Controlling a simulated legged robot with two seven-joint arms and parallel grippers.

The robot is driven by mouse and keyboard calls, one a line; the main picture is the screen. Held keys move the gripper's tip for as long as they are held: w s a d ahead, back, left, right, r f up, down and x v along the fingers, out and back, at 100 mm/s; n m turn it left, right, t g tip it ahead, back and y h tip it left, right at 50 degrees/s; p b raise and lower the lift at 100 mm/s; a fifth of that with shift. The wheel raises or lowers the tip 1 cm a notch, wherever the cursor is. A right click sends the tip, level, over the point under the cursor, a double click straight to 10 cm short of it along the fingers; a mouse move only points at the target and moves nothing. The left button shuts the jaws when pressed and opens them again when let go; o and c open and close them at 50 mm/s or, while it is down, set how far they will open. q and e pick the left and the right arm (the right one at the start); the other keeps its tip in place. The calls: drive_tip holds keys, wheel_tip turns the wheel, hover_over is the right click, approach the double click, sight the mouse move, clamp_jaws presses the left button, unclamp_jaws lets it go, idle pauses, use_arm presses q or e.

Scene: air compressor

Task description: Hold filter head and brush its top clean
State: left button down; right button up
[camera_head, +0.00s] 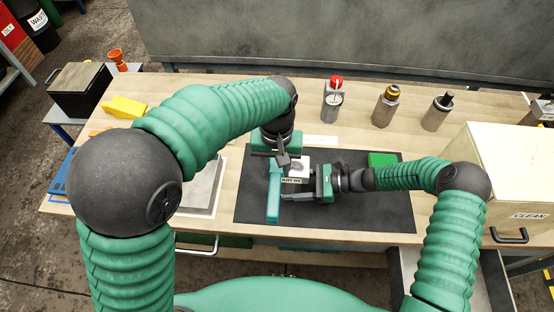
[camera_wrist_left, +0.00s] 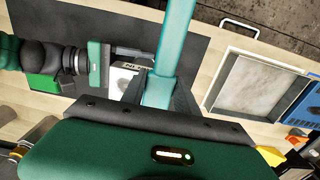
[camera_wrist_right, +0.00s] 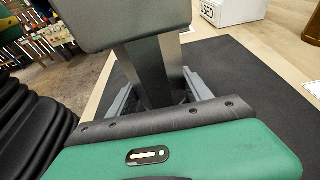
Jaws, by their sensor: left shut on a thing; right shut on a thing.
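My left gripper (camera_head: 277,160) is shut on a teal brush (camera_head: 273,195); the brush's long bar also shows in the left wrist view (camera_wrist_left: 175,35). The filter head (camera_head: 298,168) is a block with a pale, dark-marked top and a small label. It sits between the two grippers, over the dark mat. My right gripper (camera_head: 304,185) is shut on it from the right; in the right wrist view the filter head (camera_wrist_right: 125,22) looks grey between the fingers. The brush is close beside the filter head's left side. I cannot tell whether its bristles touch the top.
The dark mat (camera_head: 370,205) lies on the wooden bench. A green block (camera_head: 382,159) lies on its far right. Several canisters, one red-topped (camera_head: 334,95), stand behind. A cream CLEAN box (camera_head: 510,165) is at right. A pale tray (camera_head: 205,190) and yellow object (camera_head: 125,108) are at left.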

use_arm(q)
drive_tip(key=shift+f, duration=0.75)
drive_tip(key=shift+d, duration=3.85)
drive_tip(key=shift+a+f, duration=0.1)
drive_tip(key=shift+a, duration=3.8)
drive_tip(key=shift+r, duration=4.15)
use_arm(e)
drive_tip(key=o, duration=1.3)
drive_tip(key=shift+c, duration=0.2)
